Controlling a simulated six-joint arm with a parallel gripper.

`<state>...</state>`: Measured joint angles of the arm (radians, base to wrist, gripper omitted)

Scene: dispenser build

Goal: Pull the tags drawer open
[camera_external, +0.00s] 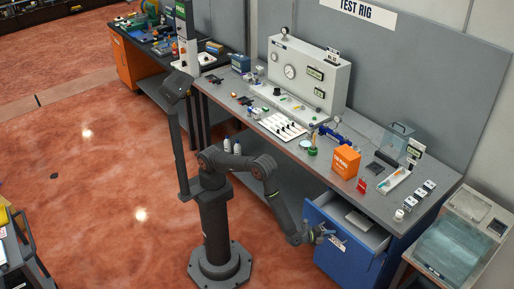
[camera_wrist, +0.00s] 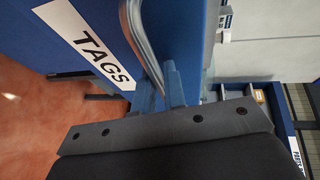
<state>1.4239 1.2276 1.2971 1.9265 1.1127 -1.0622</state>
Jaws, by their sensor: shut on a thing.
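The blue tags drawer (camera_external: 340,251) is pulled out from under the right end of the workbench, and its grey inside shows from above. Its white label reading TAGS (camera_wrist: 85,42) is on the blue front in the wrist view. A curved grey metal handle (camera_wrist: 146,42) stands out from that front. My gripper (camera_external: 319,236) is at the drawer front in the external view, shut on the handle. In the wrist view the blue-grey fingers of my gripper (camera_wrist: 165,88) meet the lower end of the handle.
The grey workbench top (camera_external: 225,95) above carries an orange box (camera_external: 345,161), gauges and small parts. A light-coloured cabinet with a clear lid (camera_external: 452,250) stands close to the right of the drawer. The red-brown floor (camera_external: 100,190) is open to the left.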

